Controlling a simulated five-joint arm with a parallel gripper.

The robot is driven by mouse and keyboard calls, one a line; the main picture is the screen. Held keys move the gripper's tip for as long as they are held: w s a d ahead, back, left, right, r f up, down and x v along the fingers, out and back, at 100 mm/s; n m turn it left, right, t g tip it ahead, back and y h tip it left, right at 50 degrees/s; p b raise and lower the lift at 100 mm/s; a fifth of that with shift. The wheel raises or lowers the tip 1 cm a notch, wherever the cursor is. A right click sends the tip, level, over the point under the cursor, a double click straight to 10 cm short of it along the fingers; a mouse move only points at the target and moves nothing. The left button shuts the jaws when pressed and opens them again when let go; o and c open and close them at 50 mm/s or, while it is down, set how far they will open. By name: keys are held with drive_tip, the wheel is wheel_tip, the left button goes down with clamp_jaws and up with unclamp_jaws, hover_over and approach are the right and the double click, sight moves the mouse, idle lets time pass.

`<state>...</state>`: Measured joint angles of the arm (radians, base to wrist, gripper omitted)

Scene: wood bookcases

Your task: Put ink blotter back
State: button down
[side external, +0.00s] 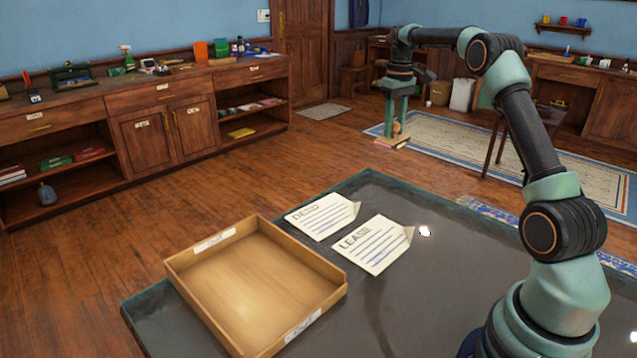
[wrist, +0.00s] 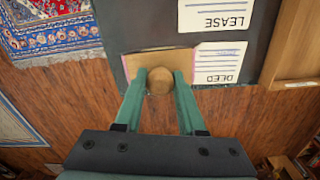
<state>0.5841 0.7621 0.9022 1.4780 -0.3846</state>
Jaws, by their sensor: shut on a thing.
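The ink blotter has a round wooden knob and a flat tan base with pinkish edges; it is in the wrist view (wrist: 160,58) between my fingers, and small in the side view (side external: 393,143). My gripper (side external: 397,120) points down past the far edge of the dark table, shut on the blotter's knob. In the wrist view my gripper (wrist: 160,78) has one green finger on each side of the knob. The blotter appears held in the air over the wood floor. The underside of its base is hidden.
An empty wooden tray (side external: 255,275) stands on the dark table (side external: 440,275). Papers marked DEED (side external: 322,215) and LEASE (side external: 375,243) lie beside it. A long wood cabinet (side external: 160,115) with items runs along the left wall. A rug (side external: 450,140) lies on the floor behind.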

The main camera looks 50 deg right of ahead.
drive_tip(key=shift+s+d+r, duration=0.1)
drive_tip(key=shift+d+r, duration=0.3)
drive_tip(key=shift+d, duration=0.2)
drive_tip(key=shift+d+r, duration=0.35)
drive_tip(key=shift+d, duration=0.2)
drive_tip(key=shift+d+f, duration=0.1)
wheel_tip(320, 180, down, 20)
drive_tip(key=shift+r, duration=0.2)
drive_tip(key=shift+f, duration=0.15)
drive_tip(key=c, duration=0.5)
unclamp_jaws()
